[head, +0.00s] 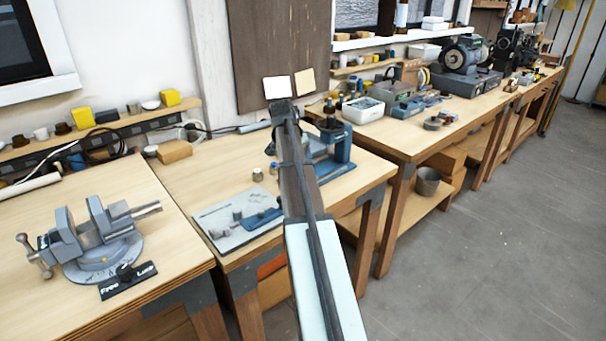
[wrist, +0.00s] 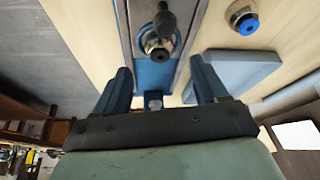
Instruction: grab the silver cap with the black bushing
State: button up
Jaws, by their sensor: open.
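In the wrist view my gripper (wrist: 161,68) is open. Its two dark blue fingers stand apart with nothing held between them. Just beyond the fingertips is a silver round part with a black piece on it (wrist: 158,42), in front of a blue fixture with grey side rails (wrist: 127,25). It looks like the silver cap with the black bushing, but I cannot tell for certain. A silver cap with a blue centre (wrist: 243,20) sits apart on the wood to the right. In the head view a small silver cap (head: 258,174) stands on the bench; my arm hides the gripper.
A blue bench press (head: 338,145) stands right of my arm. A grey mat (head: 215,222) with small parts lies left of it, and a vise (head: 95,240) stands farther left. In the wrist view a blue-grey block (wrist: 240,72) lies close to the right finger.

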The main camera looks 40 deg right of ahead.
jog(key=shift+x, duration=2.6)
jog(key=shift+d, duration=0.1)
jog(key=shift+c, duration=0.5)
jog(key=c, duration=1.1)
jog(key=shift+r, duration=0.1)
